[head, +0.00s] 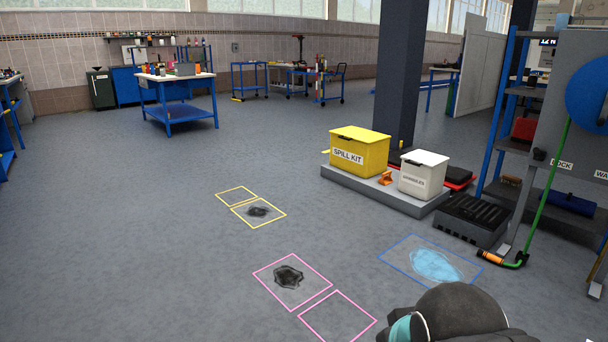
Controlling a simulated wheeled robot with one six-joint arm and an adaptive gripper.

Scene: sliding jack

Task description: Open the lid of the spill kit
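The spill kit (359,158) is a yellow box with a "SPILL KIT" label on its front. It stands on a low grey platform beside the dark pillar, right of the middle in the head view. Its yellow lid (361,134) lies flat on top and looks closed. A dark rounded part of my own arm shows at the bottom edge, right of the middle. My gripper is not in view, and nothing of mine touches the box.
A white lidded box (422,178) and a small orange item (385,178) share the grey platform (375,190) with the kit. A dark crate (470,220) and shelving (515,120) stand to the right. Dark stains and a blue puddle (435,264) lie in taped outlines.

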